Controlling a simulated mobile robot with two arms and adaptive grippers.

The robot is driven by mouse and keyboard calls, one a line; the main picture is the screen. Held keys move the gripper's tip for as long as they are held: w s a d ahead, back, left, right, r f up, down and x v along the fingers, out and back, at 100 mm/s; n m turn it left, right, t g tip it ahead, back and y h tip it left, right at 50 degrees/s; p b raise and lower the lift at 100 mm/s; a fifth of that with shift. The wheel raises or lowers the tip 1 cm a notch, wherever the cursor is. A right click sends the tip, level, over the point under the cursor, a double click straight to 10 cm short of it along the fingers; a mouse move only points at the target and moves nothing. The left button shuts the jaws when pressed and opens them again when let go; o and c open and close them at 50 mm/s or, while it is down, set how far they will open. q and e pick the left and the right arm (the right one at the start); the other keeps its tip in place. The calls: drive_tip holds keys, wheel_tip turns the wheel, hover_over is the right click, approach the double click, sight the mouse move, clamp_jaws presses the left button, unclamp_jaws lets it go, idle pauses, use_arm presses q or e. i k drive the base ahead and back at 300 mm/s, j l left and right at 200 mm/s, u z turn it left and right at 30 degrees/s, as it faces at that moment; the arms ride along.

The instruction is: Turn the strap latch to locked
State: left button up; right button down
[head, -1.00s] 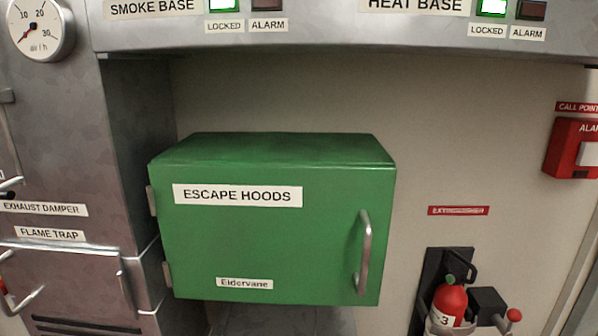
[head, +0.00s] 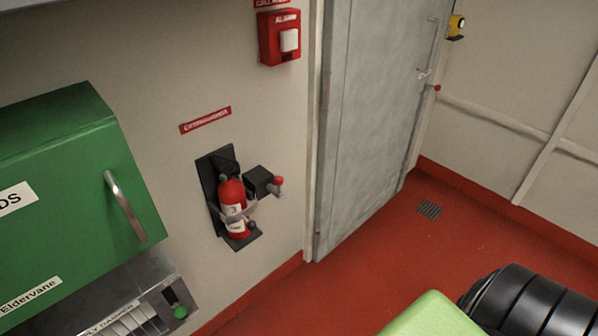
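A red fire extinguisher (head: 232,194) stands upright in a black wall bracket (head: 209,187) below the red extinguisher sign (head: 205,120). A grey strap (head: 240,213) runs around its front. Right of the extinguisher is a black block (head: 259,180) with a short lever ending in a red knob (head: 279,181), which sticks out to the right. This looks like the strap latch, but its marks are too small to read, so I cannot tell its setting. Neither of my grippers is in view.
A green escape hoods box (head: 75,185) with a handle (head: 124,206) is at left. A red alarm call point (head: 279,38) is above the extinguisher. A grey door (head: 375,110) is to the right. Red floor (head: 345,285) in front of the door is clear.

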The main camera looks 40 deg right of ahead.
sight(278, 181)
drive_tip(key=z, duration=0.95)
drive_tip(key=k+l+z, duration=0.1)
drive_tip(key=l, duration=0.25)
